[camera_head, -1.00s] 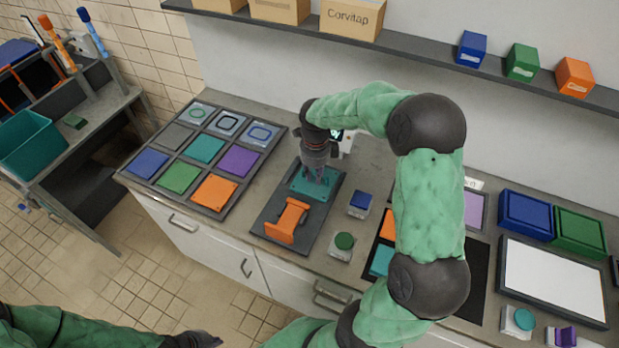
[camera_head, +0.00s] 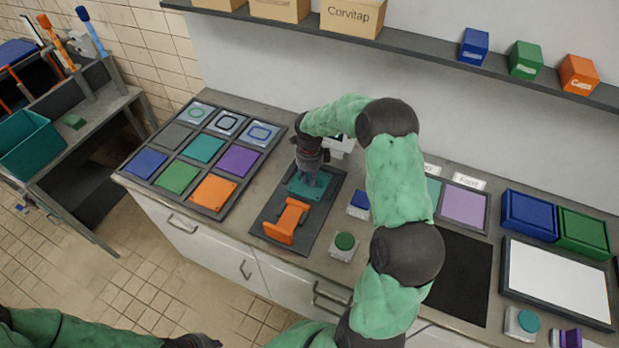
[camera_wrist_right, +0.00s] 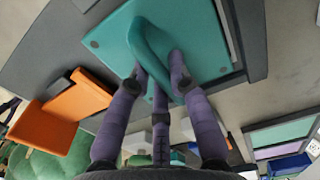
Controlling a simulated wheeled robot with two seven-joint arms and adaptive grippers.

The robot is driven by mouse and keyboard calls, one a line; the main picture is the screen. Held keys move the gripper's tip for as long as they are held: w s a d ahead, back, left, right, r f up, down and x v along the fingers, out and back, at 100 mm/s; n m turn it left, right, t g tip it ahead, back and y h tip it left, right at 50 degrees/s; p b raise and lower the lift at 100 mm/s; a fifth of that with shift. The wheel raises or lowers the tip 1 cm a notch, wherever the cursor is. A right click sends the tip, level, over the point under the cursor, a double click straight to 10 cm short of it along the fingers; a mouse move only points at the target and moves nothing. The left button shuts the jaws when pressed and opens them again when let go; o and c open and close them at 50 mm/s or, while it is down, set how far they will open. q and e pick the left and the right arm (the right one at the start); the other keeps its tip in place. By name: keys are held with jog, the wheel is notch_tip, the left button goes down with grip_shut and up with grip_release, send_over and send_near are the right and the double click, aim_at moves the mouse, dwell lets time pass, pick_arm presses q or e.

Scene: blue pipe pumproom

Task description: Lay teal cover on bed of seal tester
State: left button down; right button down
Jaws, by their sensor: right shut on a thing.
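The teal cover (camera_head: 304,188) is a flat plate with a raised grip. It is over the back part of the seal tester's dark grey base (camera_head: 262,226), behind the orange clamp-like part (camera_head: 289,222). My right gripper (camera_head: 313,177) is shut on the cover's grip. In the right wrist view, the fingers (camera_wrist_right: 160,75) pinch the raised grip of the teal cover (camera_wrist_right: 107,38). The cover looks flat and close to the base; I cannot tell whether it touches. My left gripper (camera_head: 193,341) shows only partly at the bottom edge, away from the tester.
A tray of coloured plates (camera_head: 218,214), including another teal plate (camera_head: 204,148), lies left of the tester. A blue-topped block (camera_head: 359,201) and a green button box (camera_head: 344,243) stand close on its right. A shelf (camera_head: 430,55) overhangs the back.

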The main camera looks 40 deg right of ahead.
jog(key=shift+r, duration=0.1)
jog(key=c, duration=1.1)
grip_release()
jog(key=shift+c, duration=0.2)
jog(key=shift+r, duration=0.25)
notch_tip(320, 180, up, 12)
jog(key=p, duration=0.2)
jog(key=shift+f, duration=0.25)
